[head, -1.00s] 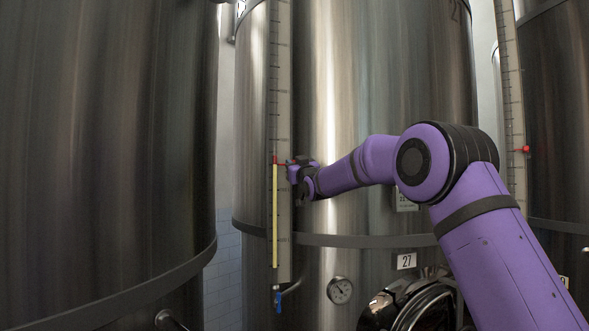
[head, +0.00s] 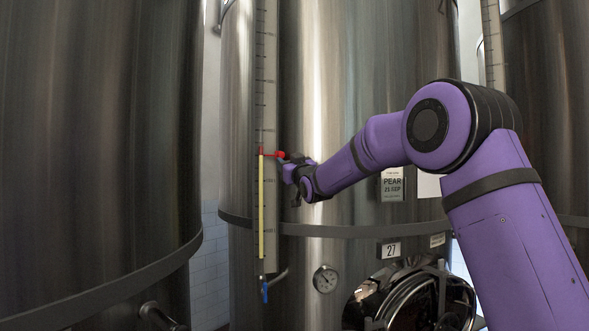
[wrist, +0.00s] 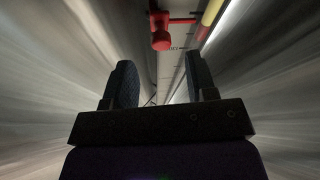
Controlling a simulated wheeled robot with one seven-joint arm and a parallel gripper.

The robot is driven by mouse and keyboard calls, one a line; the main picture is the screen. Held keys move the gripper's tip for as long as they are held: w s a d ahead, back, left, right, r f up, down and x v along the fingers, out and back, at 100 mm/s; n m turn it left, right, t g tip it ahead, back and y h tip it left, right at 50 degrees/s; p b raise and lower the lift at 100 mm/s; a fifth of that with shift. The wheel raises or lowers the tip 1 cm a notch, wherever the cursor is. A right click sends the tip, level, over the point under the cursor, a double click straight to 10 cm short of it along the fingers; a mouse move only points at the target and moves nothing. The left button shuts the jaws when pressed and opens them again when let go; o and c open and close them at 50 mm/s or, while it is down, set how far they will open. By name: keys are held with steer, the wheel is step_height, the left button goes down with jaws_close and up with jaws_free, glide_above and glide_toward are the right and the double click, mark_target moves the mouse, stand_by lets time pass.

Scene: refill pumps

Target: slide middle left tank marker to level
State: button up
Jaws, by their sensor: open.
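The red tank marker (head: 280,154) sits on the scale of the middle tank, with its knob to the right of the scale. In the head view it is about level with the top of the yellow column (head: 261,206). My gripper (head: 284,168) is just below and right of the knob, apart from it. In the wrist view my gripper (wrist: 163,85) is open and empty, its two dark fingers spread. The red marker (wrist: 161,32) is ahead of the fingertips, nearer the left finger's side, and the yellow column (wrist: 211,12) is at the top right.
The scale board (head: 267,80) runs up the steel tank 27 (head: 350,60). A blue-handled valve (head: 265,289), a dial gauge (head: 325,279) and a round hatch (head: 410,300) are below. A large dark tank (head: 95,150) stands at left.

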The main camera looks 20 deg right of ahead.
steer(key=shift+v, duration=2.25)
steer(key=s+d+f+m+g+h, duration=0.1)
steer(key=s+f+g, duration=0.4)
steer(key=s, duration=1.2)
steer(key=s+d+f+m+g+h, duration=0.1)
steer(key=s+f+g, duration=0.5)
steer(key=s, duration=1.2)
steer(key=s+d+f+m+g+h, duration=0.2)
steer(key=s+f+g, duration=0.3)
steer(key=s+f, duration=0.5)
steer(key=s+d, duration=0.1)
steer(key=s, duration=0.6)
steer(key=shift+s+m+g, duration=0.3)
steer(key=shift+g, duration=0.1)
steer(key=shift+f, duration=0.1)
